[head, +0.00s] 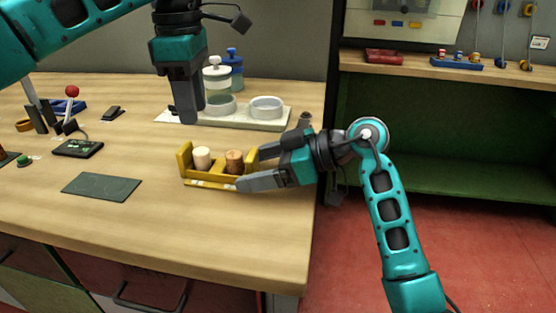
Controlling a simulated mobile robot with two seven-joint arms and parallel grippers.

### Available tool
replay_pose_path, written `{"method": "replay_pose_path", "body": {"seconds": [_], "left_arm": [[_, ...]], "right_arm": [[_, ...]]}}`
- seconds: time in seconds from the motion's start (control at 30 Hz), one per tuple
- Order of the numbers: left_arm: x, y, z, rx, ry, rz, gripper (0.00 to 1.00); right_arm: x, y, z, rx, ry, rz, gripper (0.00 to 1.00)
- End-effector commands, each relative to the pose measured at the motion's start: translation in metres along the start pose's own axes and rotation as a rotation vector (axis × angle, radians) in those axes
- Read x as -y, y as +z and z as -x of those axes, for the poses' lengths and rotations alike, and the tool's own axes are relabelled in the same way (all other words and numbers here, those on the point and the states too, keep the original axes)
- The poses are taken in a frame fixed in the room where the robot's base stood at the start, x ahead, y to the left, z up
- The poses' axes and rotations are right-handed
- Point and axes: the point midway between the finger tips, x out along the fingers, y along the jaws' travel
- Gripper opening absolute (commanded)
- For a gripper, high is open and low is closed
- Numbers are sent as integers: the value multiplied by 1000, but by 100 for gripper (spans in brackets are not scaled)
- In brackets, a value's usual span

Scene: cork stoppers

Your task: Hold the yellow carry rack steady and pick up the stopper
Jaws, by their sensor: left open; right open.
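The yellow carry rack (185,160) stands on the wooden table near its right end. It holds a pale, cream-coloured stopper (202,158) on the left and a brown cork stopper (234,162) on the right. My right gripper (250,171) is open and comes in from the right. Its fingers reach to the rack's right end, one behind and one in front; I cannot tell whether they touch it. My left gripper (187,117) points down above the table, behind and to the left of the rack, apart from it. The gap between its fingers is hard to see.
A pale tray (262,118) with a white round dish (266,106) and lidded jars (217,85) stands behind the rack. A dark flat mat (101,187) lies front left. A joystick box (78,148) is farther left. Bare table lies in front of the rack.

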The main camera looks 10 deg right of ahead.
Motion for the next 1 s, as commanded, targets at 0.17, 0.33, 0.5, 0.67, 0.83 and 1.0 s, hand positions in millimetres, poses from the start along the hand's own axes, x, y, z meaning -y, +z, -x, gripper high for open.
{"method": "replay_pose_path", "body": {"seconds": [0.17,0.33,0.5,0.67,0.83,1.0], "left_arm": [[0,0,0,0,0,0,43],[0,0,0,0,0,0,43],[0,0,0,0,0,0,43],[0,0,0,0,0,0,43],[0,0,0,0,0,0,43],[0,0,0,0,0,0,43]], "right_arm": [[0,0,-6,-1,0,1,83],[0,0,-6,0,0,1,83],[0,0,-6,0,0,1,71],[0,0,-6,0,0,1,55],[0,0,-6,0,0,1,39],[0,0,-6,0,0,1,23]]}}
